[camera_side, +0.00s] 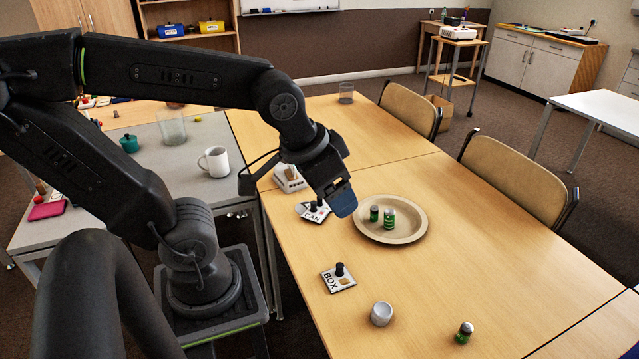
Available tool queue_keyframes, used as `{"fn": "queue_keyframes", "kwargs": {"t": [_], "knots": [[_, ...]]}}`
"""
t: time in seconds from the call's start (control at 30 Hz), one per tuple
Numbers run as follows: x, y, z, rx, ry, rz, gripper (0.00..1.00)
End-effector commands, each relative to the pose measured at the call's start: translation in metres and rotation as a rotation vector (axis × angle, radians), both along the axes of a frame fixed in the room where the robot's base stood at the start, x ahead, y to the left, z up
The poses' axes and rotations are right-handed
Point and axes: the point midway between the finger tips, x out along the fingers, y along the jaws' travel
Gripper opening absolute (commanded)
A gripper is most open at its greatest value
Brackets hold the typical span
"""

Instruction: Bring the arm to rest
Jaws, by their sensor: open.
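My gripper (341,205) hangs at the end of my arm, above the wooden table (440,280). Its blue tip is just left of a round tan plate (417,236). The gap between its fingers is hard to see from this side. I see nothing held in it. Two small green cans stand on the plate, a darker one (374,213) and a lighter one (389,219).
A CAN card (312,214) and a BOX card (333,282) lie on the table. A white cup (381,314) and another green can (464,333) stand near the front. Chairs (515,178) line the right side.

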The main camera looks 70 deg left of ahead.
Motion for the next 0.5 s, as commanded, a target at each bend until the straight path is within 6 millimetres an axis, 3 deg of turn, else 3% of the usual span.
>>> {"fn": "queue_keyframes", "kwargs": {"t": [0.2, 0.5], "knots": [[-0.02, 0.001, 0.012, 0.014, -0.041, -0.046, 0.74], [-0.02, 0.001, 0.013, 0.016, -0.041, -0.048, 0.74]]}}
